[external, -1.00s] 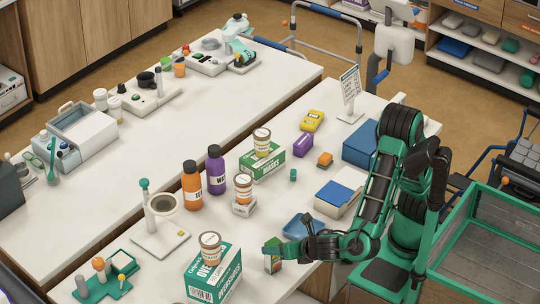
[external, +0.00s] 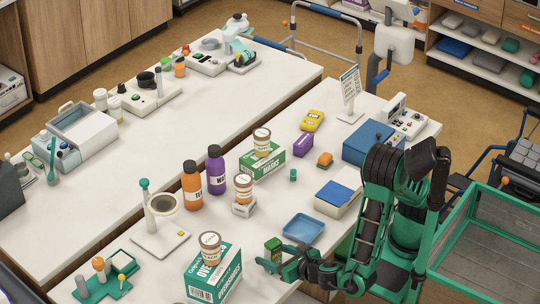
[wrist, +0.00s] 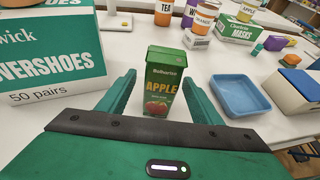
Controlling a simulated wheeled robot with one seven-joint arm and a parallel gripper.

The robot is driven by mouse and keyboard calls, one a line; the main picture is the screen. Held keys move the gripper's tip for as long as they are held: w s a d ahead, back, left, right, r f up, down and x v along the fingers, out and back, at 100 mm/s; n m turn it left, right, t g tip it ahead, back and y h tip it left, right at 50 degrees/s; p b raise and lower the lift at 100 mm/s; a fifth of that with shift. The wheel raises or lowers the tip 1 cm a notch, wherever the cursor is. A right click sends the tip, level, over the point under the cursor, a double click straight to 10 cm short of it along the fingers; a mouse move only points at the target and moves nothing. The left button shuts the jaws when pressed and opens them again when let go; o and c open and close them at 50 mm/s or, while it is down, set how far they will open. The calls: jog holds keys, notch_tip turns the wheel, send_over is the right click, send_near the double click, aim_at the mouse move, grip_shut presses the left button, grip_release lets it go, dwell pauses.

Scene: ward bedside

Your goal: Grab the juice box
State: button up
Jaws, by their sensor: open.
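The juice box is a small green carton marked "APPLE" (wrist: 163,82), standing upright on the white table. It also shows in the external view (external: 272,249), partly hidden behind my gripper. My gripper (external: 280,262) is low at the table's near edge. In the wrist view my gripper (wrist: 160,92) is open, with one green finger on each side of the carton's lower part. A gap shows between the carton and the left finger; the right finger is close to it, and I cannot tell if they touch.
A large overshoes box (external: 213,275) with a jar on top stands left of the carton. A blue tray (external: 304,228) lies to its right. Two bottles, orange (external: 192,186) and purple (external: 215,170), stand farther back. Bare table lies behind the carton.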

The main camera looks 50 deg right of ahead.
jog(key=shift+w, duration=0.25)
jog(key=shift+d+r, duration=0.1)
jog(key=c, duration=1.3)
jog(key=shift+o, duration=0.2)
